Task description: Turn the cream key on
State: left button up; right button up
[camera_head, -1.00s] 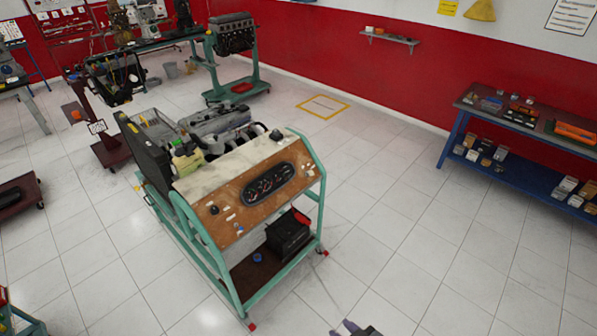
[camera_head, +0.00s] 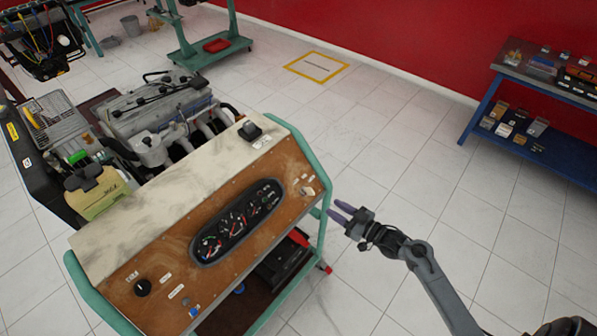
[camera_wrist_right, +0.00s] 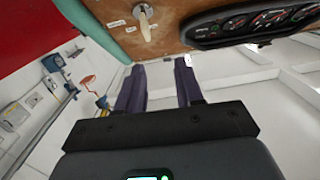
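The cream key (camera_wrist_right: 145,22) sits in a round switch on the brown panel of the engine trainer, beside the gauge cluster (camera_wrist_right: 255,22) in the right wrist view. In the head view it looks like the small cream piece (camera_head: 309,191) near the panel's right end. My right gripper (camera_head: 338,210) is just right of the trainer's green frame, its fingers pointing toward the panel. In the right wrist view its two purple fingers (camera_wrist_right: 160,66) are apart with nothing between them, short of the key and not touching it. My left gripper is out of view.
The trainer's green frame (camera_head: 325,185) edges the panel close to my right fingers. A black knob (camera_head: 142,287) and a blue button (camera_head: 193,312) are at the panel's lower left. A blue bench (camera_head: 545,140) stands far right. The tiled floor between is clear.

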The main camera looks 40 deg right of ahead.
aim_at(313, 191)
jog(key=shift+t+h, duration=0.3)
jog(key=shift+t, duration=0.1)
jog(key=b+x, duration=0.1)
jog(key=x, duration=0.2)
jog(key=d+f+b+x, duration=0.1)
jog(key=x, duration=0.3)
jog(key=f+b+x, duration=0.1)
jog(key=b+x, duration=0.1)
jog(key=x, duration=0.1)
jog(key=shift+w+d, duration=0.25)
jog(key=shift+w, duration=0.3)
jog(key=shift+x, duration=0.95)
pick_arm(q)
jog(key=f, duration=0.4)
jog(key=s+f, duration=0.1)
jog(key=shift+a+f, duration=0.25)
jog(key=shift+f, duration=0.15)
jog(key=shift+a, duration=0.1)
pick_arm(e)
jog(key=shift+a, duration=0.1)
grip_shut()
